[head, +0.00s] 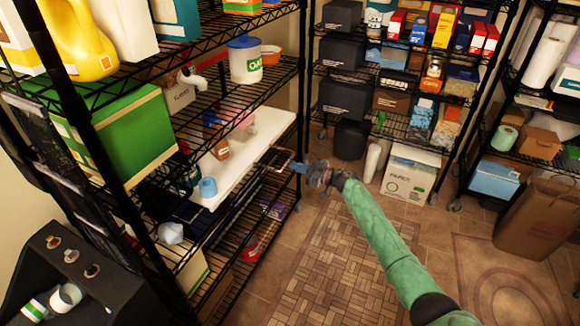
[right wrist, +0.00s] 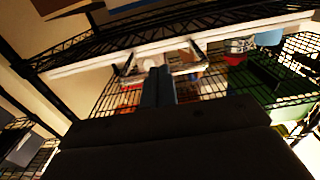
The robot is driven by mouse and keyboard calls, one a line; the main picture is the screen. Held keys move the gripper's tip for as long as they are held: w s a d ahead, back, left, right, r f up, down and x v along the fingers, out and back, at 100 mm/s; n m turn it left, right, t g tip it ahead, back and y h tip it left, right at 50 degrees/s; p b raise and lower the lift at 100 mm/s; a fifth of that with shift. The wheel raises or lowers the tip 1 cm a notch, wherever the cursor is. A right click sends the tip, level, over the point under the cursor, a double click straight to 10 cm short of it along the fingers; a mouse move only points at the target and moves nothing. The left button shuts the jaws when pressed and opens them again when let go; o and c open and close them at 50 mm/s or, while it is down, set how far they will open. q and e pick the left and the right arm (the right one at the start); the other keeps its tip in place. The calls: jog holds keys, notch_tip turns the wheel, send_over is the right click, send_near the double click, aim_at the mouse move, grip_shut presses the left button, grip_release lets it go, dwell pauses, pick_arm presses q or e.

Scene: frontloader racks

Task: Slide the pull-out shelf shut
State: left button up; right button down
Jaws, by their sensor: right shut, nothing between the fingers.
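The pull-out shelf (head: 262,138) is a white board in the left rack. It sticks out past the rack's front edge, with a dark bar handle (head: 280,160) on its front. On it are a blue roll (head: 208,187), a brown bottle (head: 220,148) and a pink item (head: 246,128). My right gripper (head: 294,168) is close to the handle, its fingers pointing toward the shelf. In the right wrist view, the blue-grey fingertips (right wrist: 158,80) are together and empty, near the shelf's white front edge (right wrist: 250,34). I cannot tell whether they touch it. My left gripper is out of sight.
Wire levels above and below the shelf hold goods, with a green box (head: 115,140) at left. The tiled floor (head: 335,260) in front is clear.

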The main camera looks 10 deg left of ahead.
jog(key=p+v, duration=0.5)
jog(key=v, duration=0.1)
jog(key=shift+d, duration=0.2)
dwell(1.4)
dwell(0.5)
